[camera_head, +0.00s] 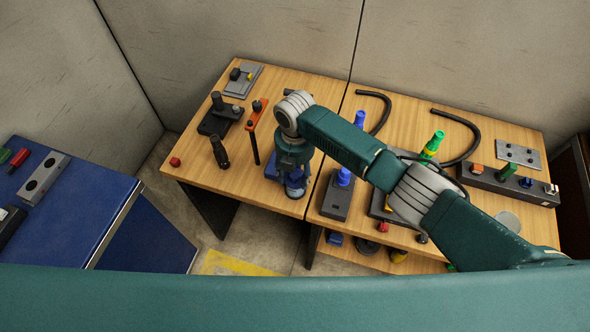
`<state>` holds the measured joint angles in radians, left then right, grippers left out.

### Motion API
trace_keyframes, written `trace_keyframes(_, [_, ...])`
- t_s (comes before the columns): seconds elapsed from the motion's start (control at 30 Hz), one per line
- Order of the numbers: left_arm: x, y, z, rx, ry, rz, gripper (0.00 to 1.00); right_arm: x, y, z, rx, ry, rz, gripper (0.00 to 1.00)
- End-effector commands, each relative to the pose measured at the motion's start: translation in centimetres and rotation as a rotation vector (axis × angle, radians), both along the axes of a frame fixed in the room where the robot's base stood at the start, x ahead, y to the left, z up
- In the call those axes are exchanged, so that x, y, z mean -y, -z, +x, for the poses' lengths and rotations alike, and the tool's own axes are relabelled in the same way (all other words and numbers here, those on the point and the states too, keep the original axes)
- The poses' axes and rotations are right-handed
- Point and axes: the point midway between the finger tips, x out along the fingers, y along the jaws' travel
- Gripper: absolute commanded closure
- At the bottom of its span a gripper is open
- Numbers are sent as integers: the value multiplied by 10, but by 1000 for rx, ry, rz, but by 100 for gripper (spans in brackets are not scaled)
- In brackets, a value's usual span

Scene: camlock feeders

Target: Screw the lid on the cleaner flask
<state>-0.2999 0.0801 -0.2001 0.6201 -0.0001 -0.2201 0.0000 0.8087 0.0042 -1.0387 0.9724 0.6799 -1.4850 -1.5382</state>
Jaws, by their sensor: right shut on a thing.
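My right gripper (294,188) points down over the middle of the wooden table, close to a blue object (271,169). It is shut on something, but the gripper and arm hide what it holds. A blue-topped piece (344,177) sits on a dark block, and another blue-topped piece (360,118) is behind my arm. I cannot tell which of these is the cleaner flask, and I cannot make out its lid. My left gripper is out of view.
The wooden table (206,166) holds dark fixtures (220,112), an orange holder (257,118) and a red knob (175,161) at left. Black curved hoses (470,130) and a dark rack (508,186) are at right. A blue cabinet (90,190) stands at left.

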Motion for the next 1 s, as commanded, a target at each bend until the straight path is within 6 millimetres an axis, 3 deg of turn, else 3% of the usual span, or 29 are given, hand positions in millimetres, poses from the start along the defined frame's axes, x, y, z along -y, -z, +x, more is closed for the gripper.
trace_keyframes(0.27, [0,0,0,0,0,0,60,0,1,-2,-4,17,0,100])
trace_keyframes(0.6, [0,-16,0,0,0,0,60,0,0,-1,-5,298,0,100])
trace_keyframes(0.8, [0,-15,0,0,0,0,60,0,1,0,-3,323,-1,100])
trace_keyframes(0.83, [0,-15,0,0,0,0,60,0,1,0,-3,322,-1,55])
trace_keyframes(0.9, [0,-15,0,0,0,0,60,0,1,0,-2,321,0,65])
trace_keyframes(1.0, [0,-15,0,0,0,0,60,-1,1,0,-3,320,0,65])
